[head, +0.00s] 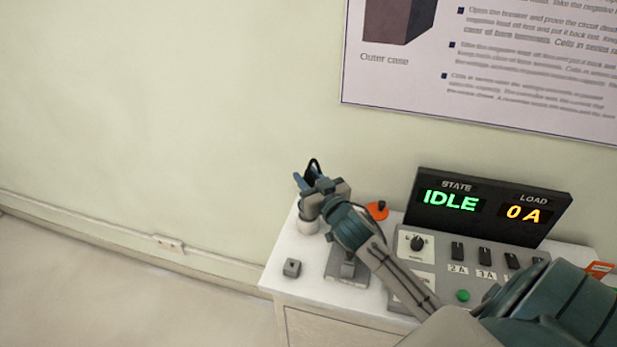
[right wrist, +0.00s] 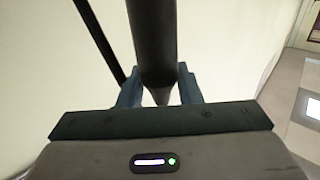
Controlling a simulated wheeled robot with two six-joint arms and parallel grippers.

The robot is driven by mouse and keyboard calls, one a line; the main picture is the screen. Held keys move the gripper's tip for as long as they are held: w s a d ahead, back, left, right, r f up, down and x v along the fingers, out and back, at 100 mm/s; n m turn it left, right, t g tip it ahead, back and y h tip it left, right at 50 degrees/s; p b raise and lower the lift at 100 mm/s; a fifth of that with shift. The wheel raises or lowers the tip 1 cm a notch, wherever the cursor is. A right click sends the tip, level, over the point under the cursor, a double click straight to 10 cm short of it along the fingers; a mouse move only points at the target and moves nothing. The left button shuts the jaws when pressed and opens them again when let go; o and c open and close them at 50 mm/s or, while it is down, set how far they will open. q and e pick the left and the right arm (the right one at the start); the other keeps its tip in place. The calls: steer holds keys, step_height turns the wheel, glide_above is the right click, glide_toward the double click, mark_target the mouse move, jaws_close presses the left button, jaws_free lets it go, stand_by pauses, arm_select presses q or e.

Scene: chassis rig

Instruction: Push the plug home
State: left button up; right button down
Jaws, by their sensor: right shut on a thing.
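My right gripper (head: 306,177) is above the back left corner of the white cabinet. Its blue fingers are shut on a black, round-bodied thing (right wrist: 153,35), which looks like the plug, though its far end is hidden. In the head view only a thin black loop (head: 314,164) of it shows beside the fingers. In the right wrist view the black body runs up between the two fingertips (right wrist: 158,90), with a thin black strip to its left. I cannot make out a socket meeting the plug. My left gripper is not in view.
A display (head: 488,207) reads IDLE and 0 A. A poster (head: 490,70) hangs behind.

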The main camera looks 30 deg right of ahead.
steer(key=shift+f+b, duration=1.3)
steer(key=shift+f, duration=0.5)
steer(key=c, duration=0.9)
jaws_free()
steer(key=shift+c, duration=0.2)
step_height(320, 180, up, 3)
steer(key=shift+b, duration=0.5)
steer(key=s+a+r, duration=0.1)
steer(key=s+a, duration=0.3)
steer(key=s, duration=0.3)
steer(key=s+a+r+b, duration=0.1)
steer(key=s+a, duration=0.3)
steer(key=s, duration=0.2)
steer(key=shift+s+a, duration=0.2)
steer(key=shift+s, duration=0.15)
steer(key=shift+f, duration=0.1)
